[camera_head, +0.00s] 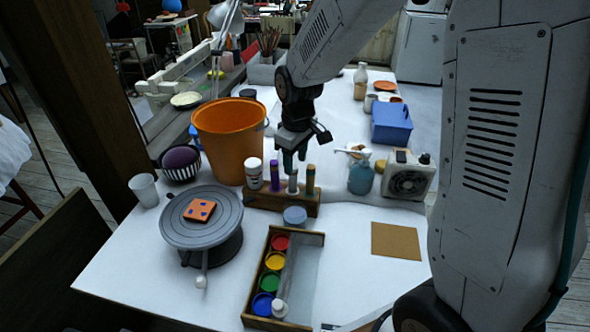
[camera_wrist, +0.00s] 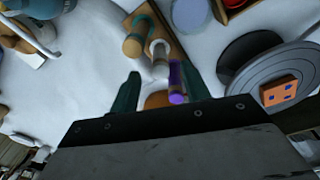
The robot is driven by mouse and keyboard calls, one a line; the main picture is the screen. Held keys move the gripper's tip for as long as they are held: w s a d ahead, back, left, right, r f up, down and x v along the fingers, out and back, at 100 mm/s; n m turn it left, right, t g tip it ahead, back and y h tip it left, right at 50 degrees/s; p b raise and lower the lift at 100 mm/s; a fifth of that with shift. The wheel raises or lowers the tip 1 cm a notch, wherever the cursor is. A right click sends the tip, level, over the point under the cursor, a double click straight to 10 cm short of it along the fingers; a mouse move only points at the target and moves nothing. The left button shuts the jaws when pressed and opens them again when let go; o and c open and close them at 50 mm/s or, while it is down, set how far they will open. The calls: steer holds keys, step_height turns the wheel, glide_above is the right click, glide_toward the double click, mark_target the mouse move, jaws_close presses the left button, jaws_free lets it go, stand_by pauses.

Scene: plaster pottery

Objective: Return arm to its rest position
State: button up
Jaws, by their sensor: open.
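My gripper (camera_head: 293,158) hangs from my arm over the wooden holder with several upright markers, in the middle of the white table. In the wrist view its two dark green fingers (camera_wrist: 158,98) stand apart with nothing held between them. Beyond the fingertips are the white-capped marker (camera_wrist: 159,56), the purple marker (camera_wrist: 177,85) and the tan-topped marker (camera_wrist: 138,38). In the head view the wooden holder (camera_head: 262,199) stands below the gripper. The purple marker (camera_head: 274,175) and white marker (camera_head: 293,182) are upright in it. I cannot tell the exact gap between fingers and markers.
An orange bucket (camera_head: 230,145) stands left of the gripper. A grey turntable (camera_head: 190,233) bears an orange tile (camera_head: 200,209). A paint tray (camera_head: 258,310) lies in front. A spray bottle (camera_head: 361,178), a fan-like device (camera_head: 408,180) and a blue bin (camera_head: 391,125) stand to the right.

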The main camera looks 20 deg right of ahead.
steer(key=shift+s+r, duration=0.15)
steer(key=shift+r, duration=1.05)
steer(key=s+d+r+m, duration=0.1)
steer(key=s+r+m, duration=0.2)
steer(key=s, duration=1.1)
steer(key=s+d+r+m, duration=0.2)
steer(key=s+r+m, duration=0.1)
steer(key=s+r, duration=0.7)
steer(key=shift+s+m, duration=0.4)
steer(key=shift+s, duration=1.75)
